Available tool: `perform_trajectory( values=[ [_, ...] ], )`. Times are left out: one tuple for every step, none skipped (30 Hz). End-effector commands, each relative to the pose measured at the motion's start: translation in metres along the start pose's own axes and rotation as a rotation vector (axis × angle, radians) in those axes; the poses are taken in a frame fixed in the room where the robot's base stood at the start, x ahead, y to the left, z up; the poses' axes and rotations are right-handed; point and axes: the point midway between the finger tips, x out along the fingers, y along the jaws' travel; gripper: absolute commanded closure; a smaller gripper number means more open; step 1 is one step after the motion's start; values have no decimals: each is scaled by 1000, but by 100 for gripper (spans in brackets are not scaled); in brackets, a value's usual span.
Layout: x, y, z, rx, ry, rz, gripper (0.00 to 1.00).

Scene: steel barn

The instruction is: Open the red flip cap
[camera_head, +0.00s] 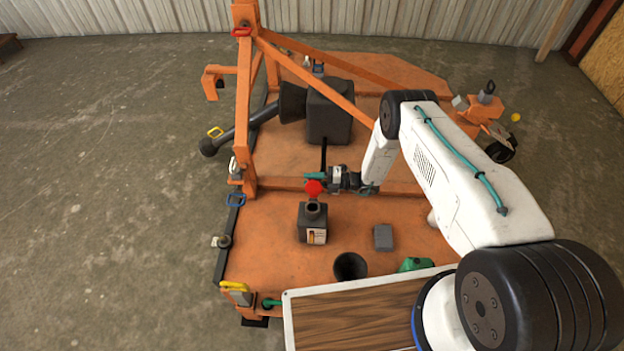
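The red flip cap (314,188) is a small red disc standing up behind the short neck of a dark grey box (306,234) with a white and orange label. The neck's dark round top shows below the disc, so the cap looks tilted up from it. My gripper (309,176) reaches in from the right, with teal fingers just behind and above the cap. The fingers are very near the cap; I cannot tell whether they touch it. The gap between the fingers is too small to make out.
The box stands on an orange deck (262,262) with an orange frame post (245,110) to its left. A grey block (383,237), a dark round cup (350,267) and a green item (415,264) are to the right and front. A wood-topped panel (350,322) is nearest.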

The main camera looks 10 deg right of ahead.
Motion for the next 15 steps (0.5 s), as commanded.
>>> perform_trajectory(
  values=[
    [1, 0, 0, -1, 1, 1, 69],
    [1, 0, 0, -1, 1, 1, 69],
    [1, 1, 0, -1, 2, 1, 69],
    [1, 1, 0, -2, 2, 1, 69],
    [1, 1, 0, -2, 1, 1, 69],
    [-1, 1, 1, -2, 1, 2, 69],
    [-3, 1, 1, -2, 0, 2, 69],
    [-6, 1, 1, -2, 0, 2, 69],
    [-12, 1, 1, -1, -1, 2, 69],
    [-16, 1, 1, -1, -2, 2, 69],
    [-21, 1, 1, -1, -3, 2, 69],
    [-29, 1, 1, -1, -3, 2, 69],
    [-34, 1, 1, -1, -3, 2, 69],
    [-40, 1, 2, -1, -3, 2, 69],
    [-47, 1, 1, -1, -3, 2, 69]
  ],
)
